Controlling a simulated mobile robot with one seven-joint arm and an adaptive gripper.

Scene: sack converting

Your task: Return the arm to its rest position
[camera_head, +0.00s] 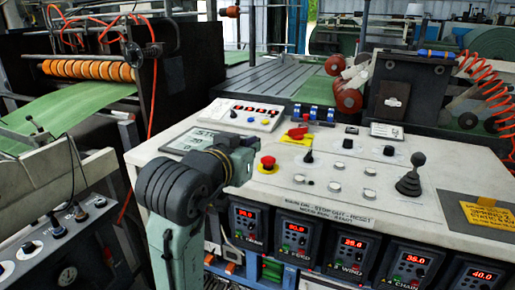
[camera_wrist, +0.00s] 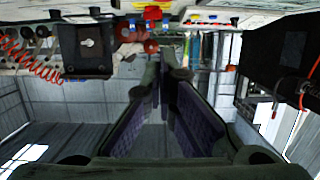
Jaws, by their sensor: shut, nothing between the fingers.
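My arm (camera_head: 178,190) stands bent in front of the control console (camera_head: 225,110), its dark elbow and grey-green links covering the console's left front part. I cannot make out my gripper's fingers in the head view. In the wrist view my gripper (camera_wrist: 166,72) shows two long fingers with dark purple inner pads, meeting near the tips. It is shut and holds nothing. It appears clear of the console, which shows upside down at the top of that view.
The console carries a red emergency button (camera_head: 267,164), a black joystick (camera_head: 411,175) and several lit displays (camera_head: 296,234). A smaller panel with knobs (camera_head: 60,232) stands at left. Orange rollers (camera_head: 88,70) carry green sheet (camera_head: 65,110). A red coiled hose (camera_head: 487,75) hangs at right.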

